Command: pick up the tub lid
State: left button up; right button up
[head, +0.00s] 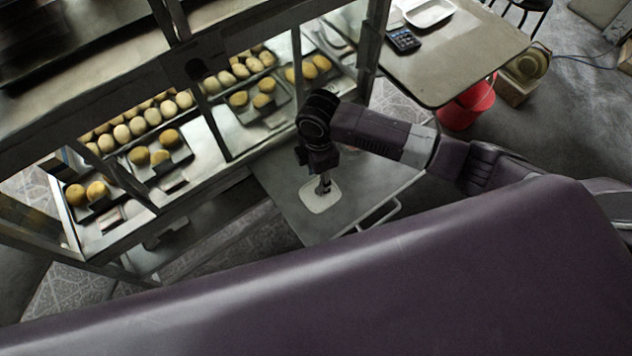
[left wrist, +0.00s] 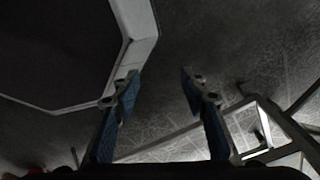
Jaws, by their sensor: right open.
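The tub lid (head: 320,198), a small white rounded square, lies flat on a low grey table in the head view. My right gripper (head: 323,188) points down over the lid, with its tips at or just above the lid's upper part. It is open; whether it touches the lid cannot be told. My left gripper (left wrist: 160,88) shows in the left wrist view, with its two blue-padded fingers apart and nothing between them, over a dark floor. It is away from the lid and does not show in the head view.
The low table (head: 285,190) stands beside a glass display case (head: 230,150) with several rolls on trays. A larger table (head: 470,50) at upper right holds a white tray (head: 430,12) and a calculator (head: 403,40). A red bucket (head: 462,108) stands under its edge.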

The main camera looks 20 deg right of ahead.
aim_at(309, 193)
jog(key=shift+s+d+f, duration=0.15)
jog(key=shift+s+f, duration=0.25)
jog(key=shift+f, duration=0.35)
jog(key=shift+w+d+f, duration=0.15)
jog(key=shift+f, duration=0.45)
jog(key=shift+w+d+f, duration=0.15)
jog(key=shift+f, duration=0.4)
notch_tip(309, 193, down, 2)
jog(key=shift+w+f, duration=0.1)
jog(key=shift+w, duration=0.05)
pick_arm(q)
jog(key=s, duration=0.3)
jog(key=shift+s+r, duration=0.1)
jog(key=shift+r, duration=0.05)
pick_arm(e)
jog(key=c, duration=1)
jog(key=shift+c, duration=0.2)
